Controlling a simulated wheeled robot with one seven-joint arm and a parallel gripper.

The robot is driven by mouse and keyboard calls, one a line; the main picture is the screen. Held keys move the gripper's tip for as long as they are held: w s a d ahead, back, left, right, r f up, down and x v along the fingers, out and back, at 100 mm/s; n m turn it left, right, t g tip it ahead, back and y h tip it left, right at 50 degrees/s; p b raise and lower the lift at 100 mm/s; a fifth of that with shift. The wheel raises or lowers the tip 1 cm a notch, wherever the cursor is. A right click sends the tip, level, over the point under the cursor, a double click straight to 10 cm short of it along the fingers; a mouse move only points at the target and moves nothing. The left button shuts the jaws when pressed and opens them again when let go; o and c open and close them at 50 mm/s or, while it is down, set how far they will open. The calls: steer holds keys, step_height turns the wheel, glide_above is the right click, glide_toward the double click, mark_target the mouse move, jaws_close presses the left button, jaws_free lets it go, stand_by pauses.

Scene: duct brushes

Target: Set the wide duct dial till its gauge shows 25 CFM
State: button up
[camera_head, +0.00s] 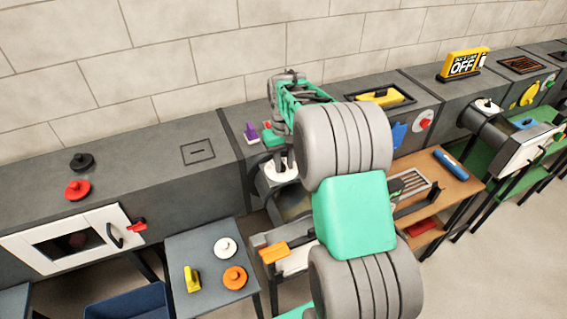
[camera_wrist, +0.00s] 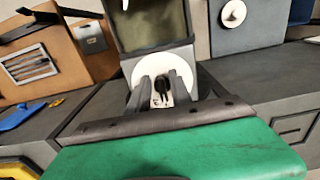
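A round white dial (camera_wrist: 124,74) with a dark knob (camera_wrist: 162,90) at its middle sits on top of a grey duct in the wrist view. In the head view the dial (camera_head: 283,174) shows just below my gripper (camera_head: 277,148), partly hidden by my arm. In the wrist view my gripper (camera_wrist: 164,90) is right over the dial, with one finger on each side of the knob. The fingers are apart, and light gaps show between them and the knob. I see no readable gauge, and I cannot tell where the dial points.
A side table (camera_head: 210,290) with white, orange and yellow pieces stands at the front left. A wooden bench (camera_head: 445,180) with a blue cylinder (camera_head: 451,163) is to the right. A second white dial (camera_head: 487,105) and a yellow OFF sign (camera_head: 462,65) are farther right.

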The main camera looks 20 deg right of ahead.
mark_target(284, 166)
steer(key=shift+o, duration=0.5)
steer(key=shift+r, duration=0.1)
step_height(284, 166, up, 8)
steer(key=shift+f+b, duration=0.25)
steer(key=shift+b, duration=0.45)
